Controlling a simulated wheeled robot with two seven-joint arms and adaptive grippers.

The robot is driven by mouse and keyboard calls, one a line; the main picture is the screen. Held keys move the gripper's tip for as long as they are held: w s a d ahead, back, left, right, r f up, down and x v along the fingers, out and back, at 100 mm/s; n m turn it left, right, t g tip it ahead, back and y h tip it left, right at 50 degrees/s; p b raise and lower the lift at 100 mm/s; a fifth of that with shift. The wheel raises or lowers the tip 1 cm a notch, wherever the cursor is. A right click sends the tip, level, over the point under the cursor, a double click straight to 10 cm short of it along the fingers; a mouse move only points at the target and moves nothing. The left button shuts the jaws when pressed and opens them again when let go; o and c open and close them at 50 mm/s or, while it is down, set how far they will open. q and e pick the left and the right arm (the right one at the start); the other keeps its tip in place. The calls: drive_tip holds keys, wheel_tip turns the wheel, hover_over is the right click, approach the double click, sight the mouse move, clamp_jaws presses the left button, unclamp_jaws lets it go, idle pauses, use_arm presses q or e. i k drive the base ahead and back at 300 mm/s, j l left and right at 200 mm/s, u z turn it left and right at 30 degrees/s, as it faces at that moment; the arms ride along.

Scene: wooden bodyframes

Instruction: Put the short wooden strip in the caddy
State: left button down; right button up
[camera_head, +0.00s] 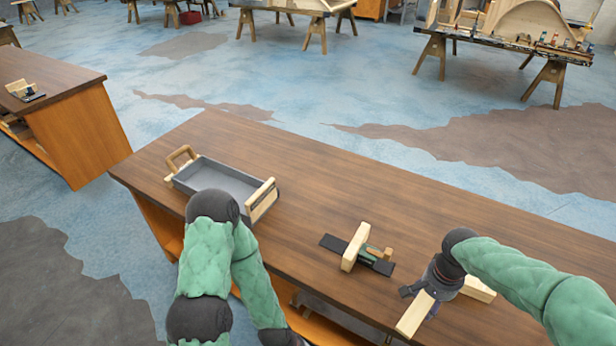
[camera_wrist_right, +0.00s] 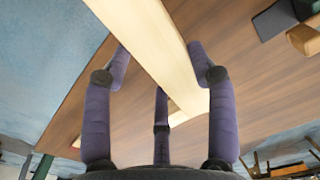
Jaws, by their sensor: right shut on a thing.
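The caddy, a grey tray with wooden end handles (camera_head: 228,180), stands on the left part of the brown workbench. My right gripper (camera_head: 433,296) is shut on a pale wooden strip (camera_head: 413,316) near the bench's front right. In the right wrist view the same strip (camera_wrist_right: 150,38) runs between the fingers (camera_wrist_right: 160,62), apparently above the bench top. A second pale wooden piece (camera_head: 479,289) lies behind the gripper and shows partly below the held strip in the wrist view (camera_wrist_right: 178,117). My left arm reaches down in front of the caddy; its gripper is out of view.
A wooden block (camera_head: 355,247) with a black strip and small green and brown parts (camera_head: 374,255) sits mid-bench, between the caddy and my right gripper. The bench top (camera_head: 330,190) behind them is clear. Another bench (camera_head: 60,80) stands at the left.

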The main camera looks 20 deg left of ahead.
sight(214, 184)
drive_tip(key=i+j+u, duration=0.1)
drive_tip(key=j+u, duration=0.35)
drive_tip(key=i+j+u, duration=0.1)
drive_tip(key=j+u, duration=0.4)
drive_tip(key=i+j+u, duration=0.2)
drive_tip(key=u, duration=0.25)
drive_tip(key=i+j+u, duration=0.25)
drive_tip(key=u, duration=0.25)
drive_tip(key=i+j+z, duration=1.3)
drive_tip(key=i, duration=0.2)
